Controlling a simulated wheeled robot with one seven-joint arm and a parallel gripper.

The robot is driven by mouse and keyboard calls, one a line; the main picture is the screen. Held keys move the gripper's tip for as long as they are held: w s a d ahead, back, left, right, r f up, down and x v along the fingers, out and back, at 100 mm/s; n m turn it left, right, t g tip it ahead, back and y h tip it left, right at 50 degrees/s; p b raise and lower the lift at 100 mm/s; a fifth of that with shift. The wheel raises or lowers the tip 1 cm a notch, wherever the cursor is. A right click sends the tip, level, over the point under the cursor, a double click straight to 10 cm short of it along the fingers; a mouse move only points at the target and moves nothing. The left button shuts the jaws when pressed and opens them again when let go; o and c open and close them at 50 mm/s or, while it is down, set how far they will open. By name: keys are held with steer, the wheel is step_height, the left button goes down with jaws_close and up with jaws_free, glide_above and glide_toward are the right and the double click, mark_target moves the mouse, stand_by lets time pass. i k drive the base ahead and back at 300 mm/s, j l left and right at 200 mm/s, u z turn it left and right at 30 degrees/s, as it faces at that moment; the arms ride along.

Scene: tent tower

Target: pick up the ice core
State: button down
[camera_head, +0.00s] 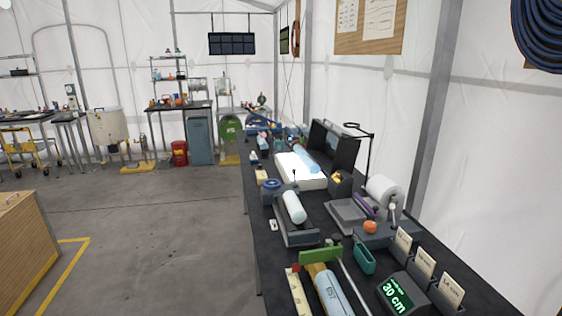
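Several pale cylinders lie on the long dark bench, and I cannot tell for sure which is the ice core. A whitish-blue cylinder (294,207) lies in a grey tray (302,239) in the middle of the bench. A longer light-blue cylinder (305,158) lies by a bright white panel (296,176) farther back. A pale blue cylinder with dark marks (330,290) lies at the near end, cut off by the bottom edge. My gripper is not in view.
The bench (259,239) runs along the right wall. A display reading 30 cm (397,294), card holders (425,262), a paper roll (384,190) and a lamp (370,150) crowd it. Open grey floor (150,220) lies left, with a wooden crate (22,245) at far left.

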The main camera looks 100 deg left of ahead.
mark_target(300, 150)
steer(key=u, duration=2.7)
steer(key=i+j+u, duration=0.35)
steer(key=i+l, duration=0.05)
